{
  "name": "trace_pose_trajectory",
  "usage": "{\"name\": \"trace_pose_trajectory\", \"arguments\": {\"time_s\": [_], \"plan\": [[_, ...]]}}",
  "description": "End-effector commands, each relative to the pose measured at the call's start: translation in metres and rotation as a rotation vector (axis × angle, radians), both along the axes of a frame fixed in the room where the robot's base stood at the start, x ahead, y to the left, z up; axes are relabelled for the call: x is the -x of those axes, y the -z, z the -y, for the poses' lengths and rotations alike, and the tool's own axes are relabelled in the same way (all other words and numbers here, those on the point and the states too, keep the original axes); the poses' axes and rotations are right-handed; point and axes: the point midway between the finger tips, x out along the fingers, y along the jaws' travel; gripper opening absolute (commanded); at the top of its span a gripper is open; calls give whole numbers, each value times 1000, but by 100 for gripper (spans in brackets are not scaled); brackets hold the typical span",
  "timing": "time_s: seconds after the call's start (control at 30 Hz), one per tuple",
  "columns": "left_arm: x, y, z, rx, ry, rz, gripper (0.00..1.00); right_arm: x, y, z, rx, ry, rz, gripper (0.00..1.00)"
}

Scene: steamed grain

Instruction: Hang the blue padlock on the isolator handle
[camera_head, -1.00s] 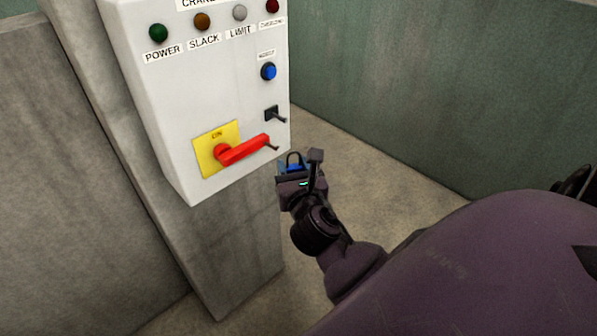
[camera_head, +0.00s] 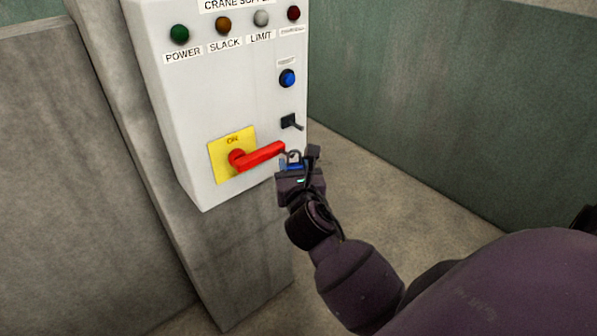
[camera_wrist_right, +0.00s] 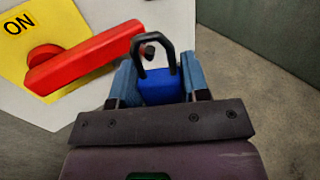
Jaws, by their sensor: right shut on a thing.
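The red isolator handle (camera_head: 260,156) points right across its yellow ON plate (camera_head: 219,170) on the white panel; it also shows in the right wrist view (camera_wrist_right: 85,60). A dark peg (camera_wrist_right: 148,51) shows at its free end. My right gripper (camera_head: 292,166) is shut on the blue padlock (camera_wrist_right: 160,88), with the black shackle (camera_wrist_right: 172,55) standing up. In the right wrist view the peg tip appears inside the shackle's loop; I cannot tell whether it passes through or stands behind. In the head view the shackle is beside the handle's end. My left gripper is out of view.
The panel (camera_head: 205,110) carries several lamps, a blue button (camera_head: 287,78) and a black switch (camera_head: 290,121) above the handle. It is mounted on a concrete pillar (camera_head: 235,255). A green wall (camera_head: 450,120) stands behind; the floor to the right is clear.

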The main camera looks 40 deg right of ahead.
Motion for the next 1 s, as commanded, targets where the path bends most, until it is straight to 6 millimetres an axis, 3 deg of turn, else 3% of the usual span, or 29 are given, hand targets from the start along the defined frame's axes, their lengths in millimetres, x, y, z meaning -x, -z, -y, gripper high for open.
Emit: {"name": "trace_pose_trajectory", "arguments": {"time_s": [0.5,1.0], "plan": [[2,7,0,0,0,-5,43,-23,7,-2,1,-1,-2,17],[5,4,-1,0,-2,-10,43,-29,13,-3,-1,-4,-3,16]]}}
